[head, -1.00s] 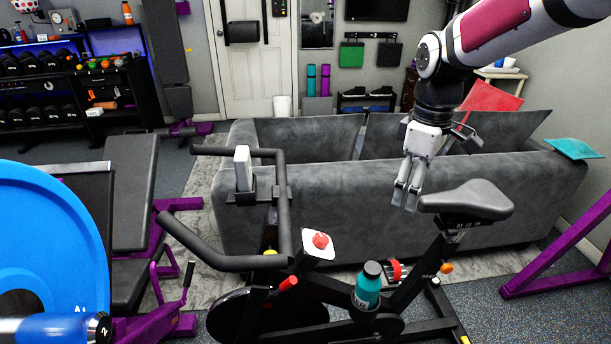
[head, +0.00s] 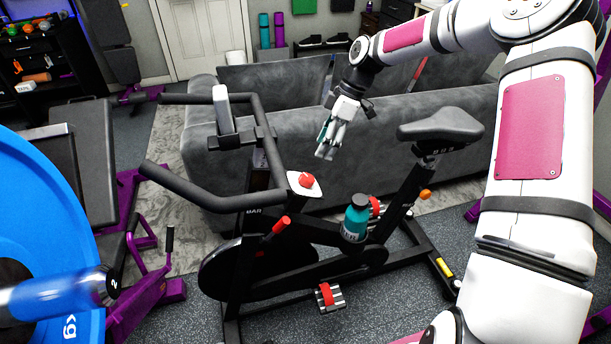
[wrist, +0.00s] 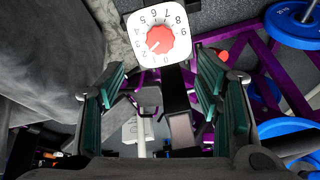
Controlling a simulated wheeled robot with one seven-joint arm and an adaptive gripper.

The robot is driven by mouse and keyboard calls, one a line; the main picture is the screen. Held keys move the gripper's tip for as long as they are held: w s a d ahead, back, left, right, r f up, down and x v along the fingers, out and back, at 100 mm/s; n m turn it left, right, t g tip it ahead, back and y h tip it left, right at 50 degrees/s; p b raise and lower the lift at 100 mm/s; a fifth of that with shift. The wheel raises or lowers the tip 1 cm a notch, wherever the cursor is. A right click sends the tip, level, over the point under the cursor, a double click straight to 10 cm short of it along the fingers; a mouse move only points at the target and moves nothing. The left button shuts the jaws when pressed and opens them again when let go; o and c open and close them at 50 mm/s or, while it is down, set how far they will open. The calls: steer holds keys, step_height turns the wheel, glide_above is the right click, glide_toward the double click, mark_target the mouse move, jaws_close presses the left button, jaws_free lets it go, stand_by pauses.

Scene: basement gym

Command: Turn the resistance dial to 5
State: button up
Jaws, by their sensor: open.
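The resistance dial (head: 305,180) is a red knob on a white plate, on the exercise bike's frame below the handlebars. In the wrist view the dial (wrist: 160,40) is near the top centre, its numbers running round the knob. A small pale mark on the knob appears to point lower left, near the low numbers; the exact number is unclear. My gripper (head: 328,140) is up and to the right of the dial in the head view, apart from it. In the wrist view my gripper (wrist: 163,88) has its teal-padded fingers wide apart, with nothing between them.
The bike's handlebars (head: 205,200) with a phone-like holder stand left of the dial. A teal bottle (head: 355,218) and the saddle (head: 440,125) are to the right. A grey sofa (head: 400,175) is behind. A blue weight plate (head: 50,215) is at the left.

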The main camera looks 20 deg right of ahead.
mark_target(308, 177)
steer(key=x, duration=1.1)
steer(key=shift+f+b, duration=0.1)
steer(key=shift+b, duration=0.3)
steer(key=c, duration=1.2)
